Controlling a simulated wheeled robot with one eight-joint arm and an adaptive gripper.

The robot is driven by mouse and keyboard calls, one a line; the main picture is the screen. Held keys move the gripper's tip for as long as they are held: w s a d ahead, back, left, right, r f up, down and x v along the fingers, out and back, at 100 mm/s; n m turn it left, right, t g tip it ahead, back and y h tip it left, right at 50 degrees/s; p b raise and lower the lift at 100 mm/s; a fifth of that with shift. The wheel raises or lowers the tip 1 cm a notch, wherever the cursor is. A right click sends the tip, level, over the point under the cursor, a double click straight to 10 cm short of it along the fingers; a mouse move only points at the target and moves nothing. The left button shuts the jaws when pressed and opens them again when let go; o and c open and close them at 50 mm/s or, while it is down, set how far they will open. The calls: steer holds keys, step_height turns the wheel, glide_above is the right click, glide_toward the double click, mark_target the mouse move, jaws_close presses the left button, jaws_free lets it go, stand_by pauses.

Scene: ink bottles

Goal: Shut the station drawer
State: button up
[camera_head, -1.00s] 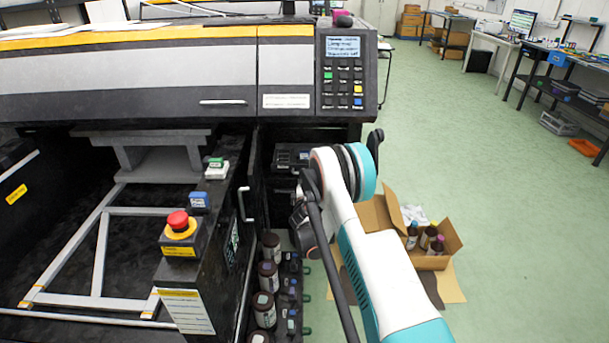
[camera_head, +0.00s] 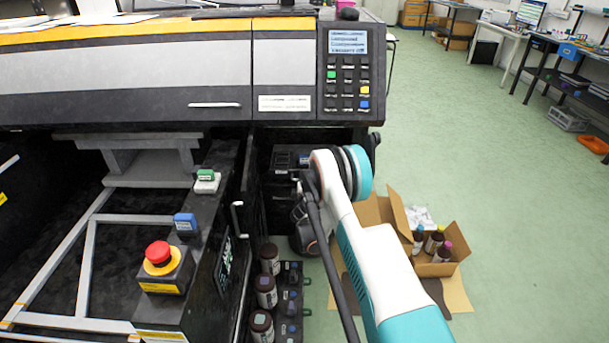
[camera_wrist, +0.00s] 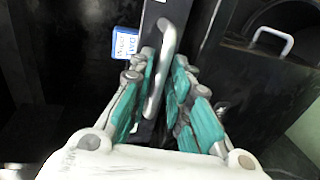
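The station drawer (camera_head: 291,333) is a dark open tray standing out from under the machine, with brown bottles (camera_head: 266,291) along its left side and darker items on its right. In the wrist view a grey bar handle (camera_wrist: 165,62) on a dark narrow front runs between the fingers of my gripper (camera_wrist: 164,60). A blue label (camera_wrist: 125,43) ending in "TWO" is left of it. The handle lies close to the left finger, and a gap seems to show at the right one. In the head view my arm hides the fingertips.
A red emergency button (camera_head: 158,252) stands on the machine's ledge left of the drawer. An open cardboard box (camera_head: 448,268) with bottles sits on the floor right of my arm. Green floor (camera_head: 470,130) is clear beyond it. Another handle (camera_wrist: 272,40) shows at right in the wrist view.

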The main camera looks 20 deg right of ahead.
steer(key=shift+w+d, duration=0.1)
steer(key=shift+w, duration=0.25)
jaws_close()
steer(key=shift+r+x, duration=0.25)
steer(key=shift+x, duration=0.85)
steer(key=shift+r+x, duration=0.2)
steer(key=shift+x, duration=0.9)
jaws_free()
